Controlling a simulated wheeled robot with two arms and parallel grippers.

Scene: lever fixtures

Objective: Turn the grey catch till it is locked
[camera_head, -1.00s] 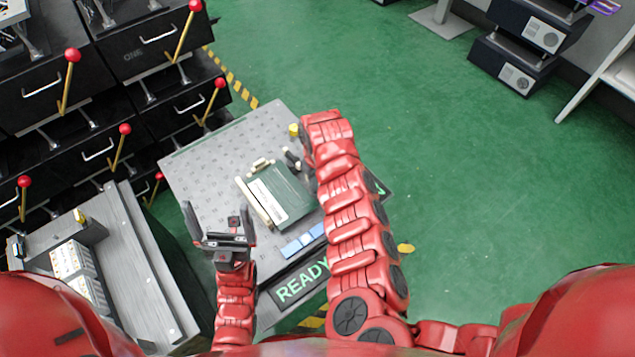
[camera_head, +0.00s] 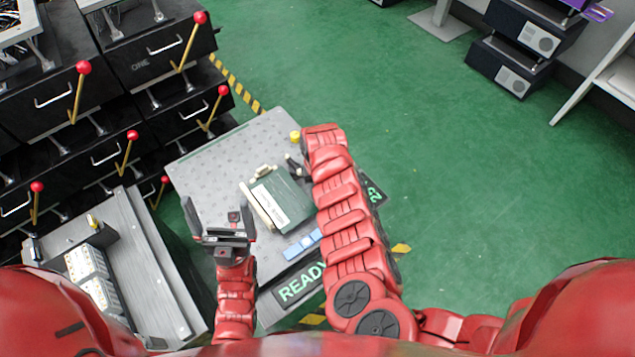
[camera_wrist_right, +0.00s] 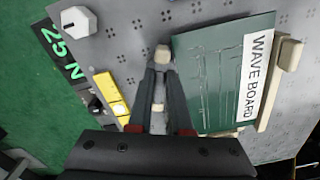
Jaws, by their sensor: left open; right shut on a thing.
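The green board (camera_head: 285,195), labelled "WAVE BOARD" in the right wrist view (camera_wrist_right: 205,75), lies on the grey perforated plate (camera_head: 215,150). A small pale grey-beige piece (camera_wrist_right: 162,54), seemingly the catch, sits beside the board's edge. My right gripper (camera_wrist_right: 160,72) is shut on it, with the fingertips at the piece. How far the catch is turned cannot be told. In the head view, my right arm hides part of this area. My left gripper (camera_head: 220,225) is open and empty at the left of the plate.
A cream rail (camera_head: 258,207) runs along the board's left side. A blue strip (camera_head: 302,244) and a READY sign (camera_head: 298,285) are in front. A yellow block (camera_wrist_right: 111,97) and white hex knob (camera_wrist_right: 78,21) are near my right gripper. Lever drawers (camera_head: 150,45) stand left.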

